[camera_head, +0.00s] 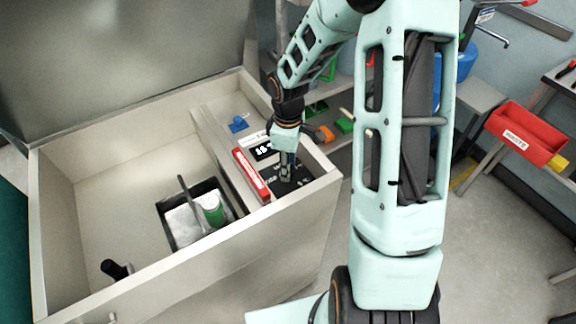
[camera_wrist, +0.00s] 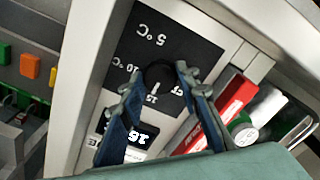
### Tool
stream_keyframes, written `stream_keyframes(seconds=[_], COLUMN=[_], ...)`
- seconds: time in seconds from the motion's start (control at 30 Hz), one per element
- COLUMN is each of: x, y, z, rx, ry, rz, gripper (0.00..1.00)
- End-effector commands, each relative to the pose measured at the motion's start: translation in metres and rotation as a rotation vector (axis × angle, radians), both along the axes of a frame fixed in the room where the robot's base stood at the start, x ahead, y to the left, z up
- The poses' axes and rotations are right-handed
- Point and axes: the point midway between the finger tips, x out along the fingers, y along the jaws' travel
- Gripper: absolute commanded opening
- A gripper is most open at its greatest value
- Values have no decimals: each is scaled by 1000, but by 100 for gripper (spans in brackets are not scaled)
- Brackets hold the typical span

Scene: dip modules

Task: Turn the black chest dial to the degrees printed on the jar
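The black dial (camera_wrist: 159,74) is a round knob on a dark panel (camera_wrist: 172,38) with white degree marks. "5 °C", "10 °C" and a "15" are readable; the picture shows them turned over. My gripper (camera_wrist: 160,76) is open over the panel, one finger on each side of the dial; contact cannot be told. In the head view, my gripper (camera_head: 286,172) points down at the panel (camera_head: 300,172) and hides the dial. A green and white jar (camera_head: 213,210) stands in a dark basket inside the open chest (camera_head: 110,170). Its print is not readable.
A lit display (camera_head: 263,151) on the chest's ledge starts with "16". A red and white block (camera_head: 251,174) lies beside the panel. A blue piece (camera_head: 238,124) sits further back. A black-handled object (camera_head: 116,269) is in the chest.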

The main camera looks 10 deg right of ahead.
Motion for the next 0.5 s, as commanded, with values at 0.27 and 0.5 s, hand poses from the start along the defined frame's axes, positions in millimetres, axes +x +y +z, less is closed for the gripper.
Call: stream_keyframes(seconds=[0.27,0.5], x=[0,0], y=[0,0], z=[0,-1], rx=[0,0], ry=[0,-1], rz=[-5,-73], gripper=[5,5])
